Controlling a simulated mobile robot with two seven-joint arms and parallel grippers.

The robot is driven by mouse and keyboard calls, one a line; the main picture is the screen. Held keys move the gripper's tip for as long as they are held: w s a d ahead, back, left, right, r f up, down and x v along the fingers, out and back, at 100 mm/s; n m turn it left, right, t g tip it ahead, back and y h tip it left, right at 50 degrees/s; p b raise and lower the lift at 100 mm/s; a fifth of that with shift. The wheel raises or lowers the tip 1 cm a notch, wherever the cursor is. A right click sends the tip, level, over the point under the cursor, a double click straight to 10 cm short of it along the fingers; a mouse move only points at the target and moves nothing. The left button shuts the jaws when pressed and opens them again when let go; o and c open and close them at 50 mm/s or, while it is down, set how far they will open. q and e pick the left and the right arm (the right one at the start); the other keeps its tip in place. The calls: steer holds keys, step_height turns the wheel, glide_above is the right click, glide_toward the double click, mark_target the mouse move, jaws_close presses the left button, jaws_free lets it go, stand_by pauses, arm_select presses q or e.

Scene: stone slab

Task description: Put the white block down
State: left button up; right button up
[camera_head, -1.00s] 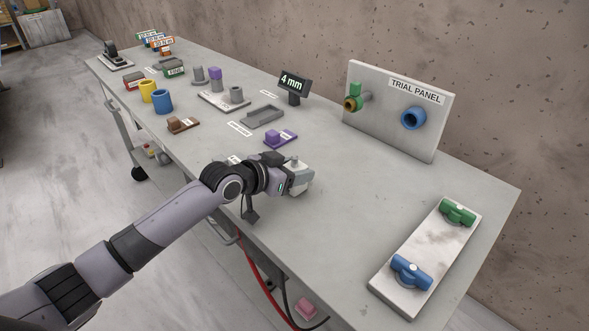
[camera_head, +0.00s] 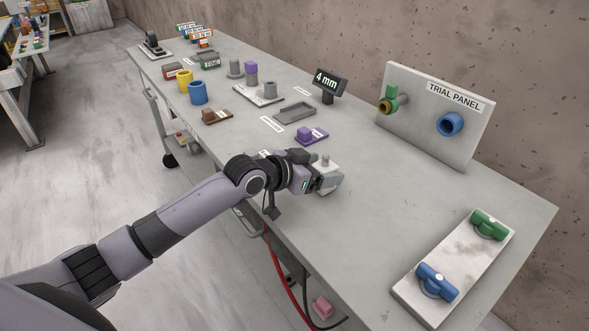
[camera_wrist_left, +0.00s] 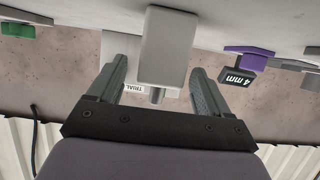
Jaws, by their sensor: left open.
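The white block (camera_head: 329,184) is at the near part of the grey table, right at my left gripper (camera_head: 322,178), partly hidden by it. In the left wrist view the pale block (camera_wrist_left: 168,48) shows between the two spread fingers of my left gripper (camera_wrist_left: 158,92), with a gap visible on each side. The wrist picture is upside down, and the block's end meets the table surface there. A small grey knob stands on the block in the head view. My right gripper is in neither view.
The trial panel (camera_head: 432,140) stands behind to the right. A plate with green and blue valve handles (camera_head: 411,297) lies at the right front. A purple block (camera_head: 306,135), a grey tray (camera_head: 295,112) and a 4 mm display (camera_head: 330,81) are further back. The table between block and panel is clear.

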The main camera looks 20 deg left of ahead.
arm_select(q)
steer(key=v, duration=1)
steer(key=shift+s, duration=0.2)
steer(key=shift+r, duration=0.1)
steer(key=shift+a, duration=0.1)
